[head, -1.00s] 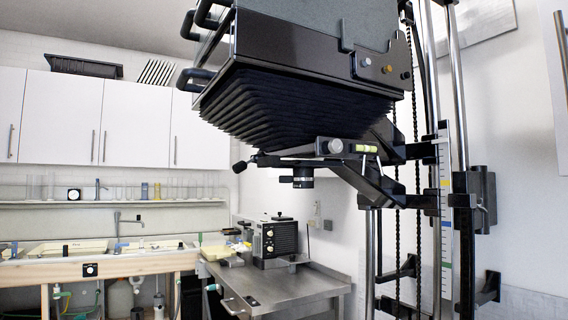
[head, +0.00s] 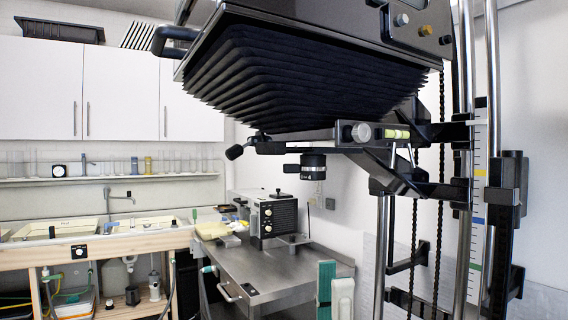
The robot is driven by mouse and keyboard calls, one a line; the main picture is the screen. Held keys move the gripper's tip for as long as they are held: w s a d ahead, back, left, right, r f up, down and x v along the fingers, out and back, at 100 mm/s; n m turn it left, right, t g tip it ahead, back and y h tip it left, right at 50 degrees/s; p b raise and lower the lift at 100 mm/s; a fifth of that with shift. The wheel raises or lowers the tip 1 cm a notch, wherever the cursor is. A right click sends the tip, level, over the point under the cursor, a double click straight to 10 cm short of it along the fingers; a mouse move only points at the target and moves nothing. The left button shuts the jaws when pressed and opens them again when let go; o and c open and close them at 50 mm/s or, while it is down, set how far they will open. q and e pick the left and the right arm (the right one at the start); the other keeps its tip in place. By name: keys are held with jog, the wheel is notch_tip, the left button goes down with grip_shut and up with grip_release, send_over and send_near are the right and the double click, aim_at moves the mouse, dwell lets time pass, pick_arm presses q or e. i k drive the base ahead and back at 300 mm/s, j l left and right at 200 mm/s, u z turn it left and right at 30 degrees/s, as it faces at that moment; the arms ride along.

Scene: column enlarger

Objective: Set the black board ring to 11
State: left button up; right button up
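A black lens with a ring (head: 313,168) hangs under the enlarger's lens carrier in the middle of the head view. It has small pale marks around its lower edge, too small to read. I cannot tell for sure that this is the black board ring. My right gripper (head: 335,292) shows only as a teal and a pale fingertip part at the bottom edge. It is below the lens and well apart from it. The rest of the gripper is out of the picture, so its opening cannot be judged. My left gripper is not in view.
The enlarger's black bellows (head: 310,85) is above the lens. Its columns and a scale strip (head: 478,190) stand to the right. A steel bench (head: 270,276) with a black control box (head: 273,218) is below. The air around the lens is clear.

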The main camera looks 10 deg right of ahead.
aim_at(288, 168)
jog(key=i, duration=1)
